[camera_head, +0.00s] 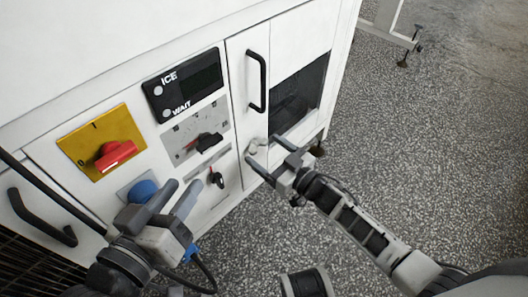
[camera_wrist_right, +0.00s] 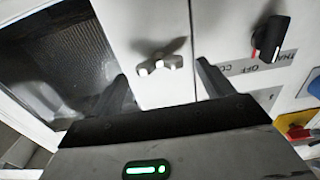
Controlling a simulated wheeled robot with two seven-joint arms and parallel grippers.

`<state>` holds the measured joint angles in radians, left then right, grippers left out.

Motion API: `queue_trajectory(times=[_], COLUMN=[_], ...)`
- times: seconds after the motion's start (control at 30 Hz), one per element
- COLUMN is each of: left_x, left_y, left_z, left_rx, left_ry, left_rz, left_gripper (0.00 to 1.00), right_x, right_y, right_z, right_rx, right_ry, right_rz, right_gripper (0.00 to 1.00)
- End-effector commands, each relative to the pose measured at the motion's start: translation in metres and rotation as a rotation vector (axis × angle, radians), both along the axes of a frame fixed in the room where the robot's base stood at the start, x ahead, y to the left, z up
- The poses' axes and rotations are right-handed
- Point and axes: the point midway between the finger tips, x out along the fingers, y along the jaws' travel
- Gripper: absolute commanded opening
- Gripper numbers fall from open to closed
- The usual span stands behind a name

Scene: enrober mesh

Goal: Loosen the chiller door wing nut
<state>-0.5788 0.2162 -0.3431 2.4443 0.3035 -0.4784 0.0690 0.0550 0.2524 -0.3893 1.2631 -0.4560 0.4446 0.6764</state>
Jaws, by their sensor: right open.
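The wing nut (camera_wrist_right: 160,64) is a small light metal piece with pale lobes on the white chiller door (camera_wrist_right: 150,25), ahead of my right gripper in the right wrist view. In the head view the wing nut (camera_head: 254,147) shows low on the narrow door panel. My right gripper (camera_head: 262,150) is open, its fingers pointing at the panel on either side of the nut. In the wrist view the right fingers (camera_wrist_right: 163,75) look apart from it. My left gripper (camera_head: 182,188) is open and empty in front of the lower left panel.
The black door handle (camera_head: 256,80) stands above the nut, beside a dark window (camera_head: 298,90). A red switch (camera_head: 117,154) on yellow, a black rotary knob (camera_head: 209,142), a key switch (camera_head: 217,178) and a blue knob (camera_head: 143,190) stick out at left.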

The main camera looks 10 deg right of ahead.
Motion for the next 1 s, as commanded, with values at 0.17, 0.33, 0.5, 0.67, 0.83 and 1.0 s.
queue_trajectory(times=[0.17,0.33,0.5,0.67,0.83,1.0], left_x=[-0.0003,0.0004,0.0013,0.0014,0.0014,0.0015], left_y=[-0.0011,-0.0015,-0.0018,-0.0018,-0.0017,-0.0018], left_z=[-0.0001,0.0024,0.0040,0.0044,0.0045,0.0048], left_rx=[-0.023,-0.032,-0.036,-0.036,-0.035,-0.034], left_ry=[-0.002,-0.005,-0.008,-0.009,-0.011,-0.011], left_rz=[-0.003,-0.001,0.001,0.002,0.002,0.001], left_gripper=[0.36,0.36,0.36,0.36,0.36,0.36], right_x=[0.0112,0.0130,0.0128,0.0126,0.0124,0.0122], right_y=[0.0081,0.0091,0.0088,0.0087,0.0086,0.0087], right_z=[-0.0008,0.0000,0.0000,-0.0001,-0.0001,-0.0002], right_rx=[-0.001,-0.001,-0.001,-0.001,-0.004,-0.033], right_ry=[0.001,0.001,0.001,0.001,-0.001,-0.021], right_rz=[0.001,0.000,0.000,0.000,0.000,0.000], right_gripper=[0.80,0.80,0.72,0.35,0.35,0.35])
